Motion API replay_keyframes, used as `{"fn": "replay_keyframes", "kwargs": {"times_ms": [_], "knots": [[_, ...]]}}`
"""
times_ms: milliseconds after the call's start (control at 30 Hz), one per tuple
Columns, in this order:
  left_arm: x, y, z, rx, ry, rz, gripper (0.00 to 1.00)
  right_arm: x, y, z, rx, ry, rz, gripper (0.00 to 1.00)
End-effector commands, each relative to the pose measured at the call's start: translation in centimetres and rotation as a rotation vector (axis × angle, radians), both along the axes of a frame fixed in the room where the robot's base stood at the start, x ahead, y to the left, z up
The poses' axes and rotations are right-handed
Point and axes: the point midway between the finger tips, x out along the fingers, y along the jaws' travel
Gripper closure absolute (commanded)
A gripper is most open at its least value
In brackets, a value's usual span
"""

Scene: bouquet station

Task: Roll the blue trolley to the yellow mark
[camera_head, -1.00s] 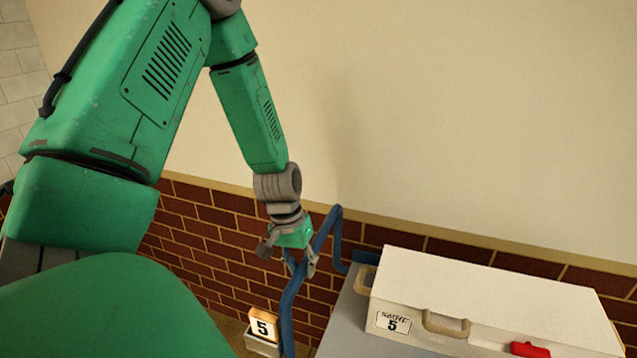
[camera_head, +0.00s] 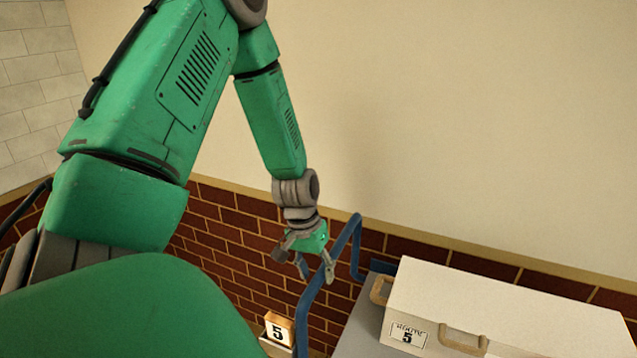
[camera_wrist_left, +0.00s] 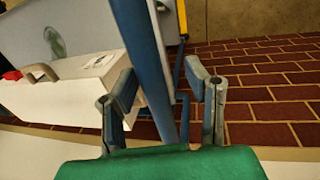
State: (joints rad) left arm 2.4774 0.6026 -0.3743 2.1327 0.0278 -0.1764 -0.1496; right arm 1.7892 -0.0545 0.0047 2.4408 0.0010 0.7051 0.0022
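The blue trolley's bent tube handle (camera_head: 302,318) rises left of its grey top (camera_head: 362,333). In the left wrist view the handle (camera_wrist_left: 146,62) runs between the fingers of my left gripper (camera_wrist_left: 163,105), nearer the left one, with a gap on the right. My left gripper (camera_head: 315,268) is open around the bar in the head view. A narrow yellow strip (camera_wrist_left: 182,18) shows beyond the handle in the wrist view; I cannot tell whether it is the yellow mark. My right gripper is not in view.
A white case (camera_head: 500,308) with a tan handle and a label "5" lies on the trolley top. A small block marked "5" (camera_head: 278,329) stands left of the handle, low down. A brick wall band (camera_head: 240,230) runs close behind the trolley.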

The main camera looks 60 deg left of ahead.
Motion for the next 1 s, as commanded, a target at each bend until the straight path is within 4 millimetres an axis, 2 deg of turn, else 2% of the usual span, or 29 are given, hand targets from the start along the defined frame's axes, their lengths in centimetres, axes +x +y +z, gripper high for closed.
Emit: {"fn": "replay_keyframes", "kwargs": {"times_ms": [133, 267, 700, 833, 1000], "knots": [[0.0, -0.1, 0.1, -0.001, 0.002, 0.000, 0.58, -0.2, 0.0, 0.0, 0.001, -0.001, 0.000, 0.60], [0.0, 0.0, 1.2, 0.001, 0.000, -0.002, 0.58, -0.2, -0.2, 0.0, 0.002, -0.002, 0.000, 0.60], [-1.0, 2.0, 9.5, 0.000, -0.004, 0.001, 0.58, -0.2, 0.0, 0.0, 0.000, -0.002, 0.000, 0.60], [-1.2, 2.3, 10.9, -0.003, -0.001, 0.001, 0.58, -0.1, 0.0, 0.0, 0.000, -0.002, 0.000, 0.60], [-1.3, 2.4, 11.5, -0.003, 0.001, 0.001, 0.58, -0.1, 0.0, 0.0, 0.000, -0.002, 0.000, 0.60]]}}
